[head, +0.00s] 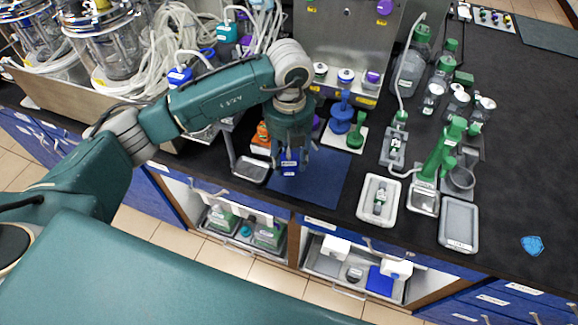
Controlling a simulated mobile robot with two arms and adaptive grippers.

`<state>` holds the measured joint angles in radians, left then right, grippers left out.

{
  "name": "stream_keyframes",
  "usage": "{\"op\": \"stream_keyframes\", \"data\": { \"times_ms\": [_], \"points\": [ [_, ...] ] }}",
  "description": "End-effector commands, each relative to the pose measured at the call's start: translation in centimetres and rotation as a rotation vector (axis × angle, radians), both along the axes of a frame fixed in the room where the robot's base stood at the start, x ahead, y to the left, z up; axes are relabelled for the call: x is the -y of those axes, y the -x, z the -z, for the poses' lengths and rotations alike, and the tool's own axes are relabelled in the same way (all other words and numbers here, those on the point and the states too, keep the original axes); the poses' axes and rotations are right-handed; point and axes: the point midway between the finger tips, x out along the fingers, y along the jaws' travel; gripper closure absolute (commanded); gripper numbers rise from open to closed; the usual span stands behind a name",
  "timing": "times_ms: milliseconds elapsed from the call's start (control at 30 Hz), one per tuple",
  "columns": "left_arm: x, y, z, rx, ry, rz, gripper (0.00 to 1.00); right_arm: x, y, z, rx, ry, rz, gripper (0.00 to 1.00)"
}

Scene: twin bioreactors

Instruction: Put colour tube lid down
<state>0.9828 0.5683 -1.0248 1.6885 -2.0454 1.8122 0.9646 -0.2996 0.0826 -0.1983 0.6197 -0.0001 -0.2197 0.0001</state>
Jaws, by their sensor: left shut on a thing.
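My left gripper (290,163) points down over the dark blue mat (327,180) near the counter's front edge. It is shut on a small blue object (290,156) with a pale label, which fits the colour tube lid. The fingers cover part of it, and I cannot tell whether it touches the mat. My right gripper is not in view.
A grey tray (251,170) lies left of the mat. Blue (341,115) and green (356,135) stands are behind it. A white tray (378,200) and a grey tray (459,224) lie to the right. The far right counter is mostly clear around a blue piece (532,246).

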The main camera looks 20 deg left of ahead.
Motion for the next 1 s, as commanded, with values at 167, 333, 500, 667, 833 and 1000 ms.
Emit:
{"op": "stream_keyframes", "data": {
  "times_ms": [167, 333, 500, 667, 833, 1000],
  "points": [
    [0.0, 0.1, 1.5, -0.003, 0.000, -0.002, 0.79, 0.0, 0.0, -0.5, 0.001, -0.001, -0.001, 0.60],
    [0.1, 0.1, 4.1, -0.003, 0.001, 0.000, 0.79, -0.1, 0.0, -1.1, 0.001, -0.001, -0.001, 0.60],
    [0.1, 0.0, 4.9, 0.002, 0.001, 0.000, 0.79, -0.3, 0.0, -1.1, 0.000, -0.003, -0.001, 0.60],
    [0.1, 0.0, 4.9, 0.001, 0.001, 0.001, 0.79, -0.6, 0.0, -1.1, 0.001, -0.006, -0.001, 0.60],
    [0.0, 0.0, 5.1, 0.001, 0.001, 0.000, 0.51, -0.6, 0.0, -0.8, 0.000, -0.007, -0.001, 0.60],
    [0.0, 0.0, 5.1, 0.001, 0.001, 0.000, 0.40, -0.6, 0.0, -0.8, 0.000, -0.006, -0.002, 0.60]
  ]
}}
